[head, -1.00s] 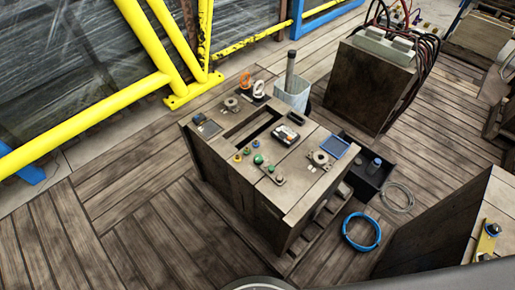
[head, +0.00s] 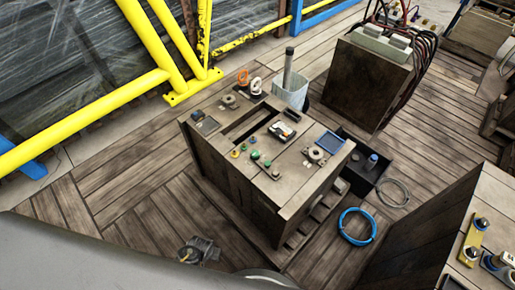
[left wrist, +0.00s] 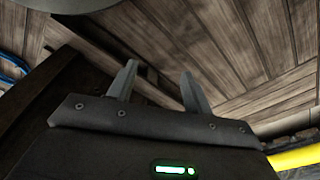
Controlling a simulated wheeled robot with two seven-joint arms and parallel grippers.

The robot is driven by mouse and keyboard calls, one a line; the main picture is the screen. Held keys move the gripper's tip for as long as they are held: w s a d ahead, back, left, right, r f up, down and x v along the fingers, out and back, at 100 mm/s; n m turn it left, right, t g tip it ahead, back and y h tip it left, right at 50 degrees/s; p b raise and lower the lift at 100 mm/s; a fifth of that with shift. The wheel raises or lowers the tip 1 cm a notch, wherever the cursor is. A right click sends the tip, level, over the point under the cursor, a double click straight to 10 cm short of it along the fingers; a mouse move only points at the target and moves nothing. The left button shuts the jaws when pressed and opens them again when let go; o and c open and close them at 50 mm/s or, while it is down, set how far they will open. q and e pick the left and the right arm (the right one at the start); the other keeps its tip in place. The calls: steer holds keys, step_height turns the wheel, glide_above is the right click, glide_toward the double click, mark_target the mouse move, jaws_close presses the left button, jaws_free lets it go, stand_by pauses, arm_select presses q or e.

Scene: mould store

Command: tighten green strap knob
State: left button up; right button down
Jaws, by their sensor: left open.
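Two small green knobs show on the top of the wooden crate in the head view: one green knob (head: 254,155) beside the yellow knobs, and another green knob (head: 267,164) nearer the front edge by a small metal fitting. I cannot tell which one belongs to the strap. My left gripper (left wrist: 158,82) is open and empty in the left wrist view, with wooden planks behind its fingers. In the head view my left arm comes in low at the left, its end in front of the crate, apart from the knobs. My right gripper is out of view.
A black bin (head: 352,172) and blue hose coil (head: 357,226) lie right. Yellow rails (head: 90,120) stand left.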

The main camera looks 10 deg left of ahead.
arm_select(q)
steer(key=w+d+r+n+p, duration=0.1)
steer(key=w+d+r, duration=0.2)
steer(key=w+r, duration=0.75)
step_height(320, 180, up, 30)
steer(key=r+n+g+p, duration=0.1)
steer(key=n+p, duration=0.1)
steer(key=n, duration=0.4)
glide_above(255, 153)
step_height(255, 153, down, 10)
steer(key=shift+r, duration=0.1)
steer(key=shift+f+b, duration=0.3)
steer(key=shift+f, duration=0.5)
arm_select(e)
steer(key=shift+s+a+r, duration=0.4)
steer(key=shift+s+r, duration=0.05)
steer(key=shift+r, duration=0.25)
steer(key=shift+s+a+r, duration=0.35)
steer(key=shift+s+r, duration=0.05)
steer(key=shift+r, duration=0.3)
arm_select(q)
steer(key=c, duration=1)
steer(key=shift+o, duration=0.2)
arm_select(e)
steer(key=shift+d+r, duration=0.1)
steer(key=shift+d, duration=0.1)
